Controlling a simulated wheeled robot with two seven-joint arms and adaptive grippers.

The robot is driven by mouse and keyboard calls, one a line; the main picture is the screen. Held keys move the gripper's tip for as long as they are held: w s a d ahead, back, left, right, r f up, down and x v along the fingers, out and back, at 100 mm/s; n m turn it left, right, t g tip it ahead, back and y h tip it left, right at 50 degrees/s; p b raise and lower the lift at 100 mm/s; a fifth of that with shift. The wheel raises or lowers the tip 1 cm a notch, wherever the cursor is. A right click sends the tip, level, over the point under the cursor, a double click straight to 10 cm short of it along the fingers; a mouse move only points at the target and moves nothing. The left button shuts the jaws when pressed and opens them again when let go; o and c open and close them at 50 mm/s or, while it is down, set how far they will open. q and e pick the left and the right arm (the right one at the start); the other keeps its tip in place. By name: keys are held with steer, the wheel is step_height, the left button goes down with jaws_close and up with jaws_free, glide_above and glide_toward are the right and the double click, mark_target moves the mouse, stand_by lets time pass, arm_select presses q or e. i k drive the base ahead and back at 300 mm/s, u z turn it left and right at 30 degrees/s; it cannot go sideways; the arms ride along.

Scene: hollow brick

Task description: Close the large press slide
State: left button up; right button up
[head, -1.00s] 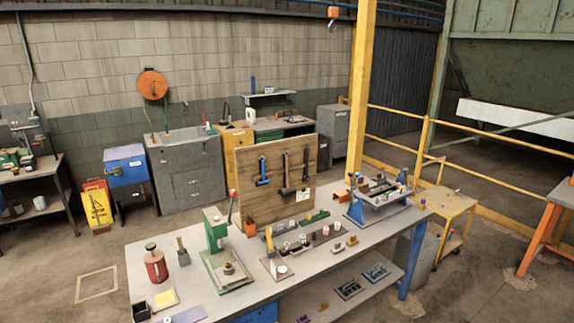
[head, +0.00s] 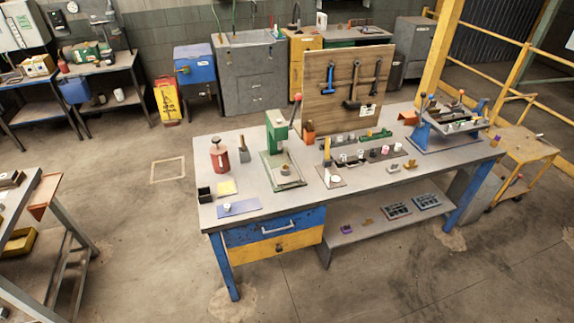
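The workbench (head: 235,165) carries two press-like devices. At its right end stands a blue frame (head: 422,132) with red-tipped levers and a light tray-like top (head: 470,126) holding small parts. Near the middle stands a smaller green press (head: 277,132) with a red-knobbed lever, on a green-edged base plate. I cannot tell for sure which is the large press, or how far any slide stands open. Neither of my grippers shows in the head view.
A wooden tool board (head: 330,85) stands at the bench's back. A yellow cart (head: 520,150) stands close at right. The floor in front of the bench is open.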

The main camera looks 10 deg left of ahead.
mark_target(282, 177)
steer(key=u, duration=0.1)
steer(key=k, duration=0.5)
steer(key=z, duration=0.75)
steer(key=i, duration=1.65)
steer(key=u, duration=0.65)
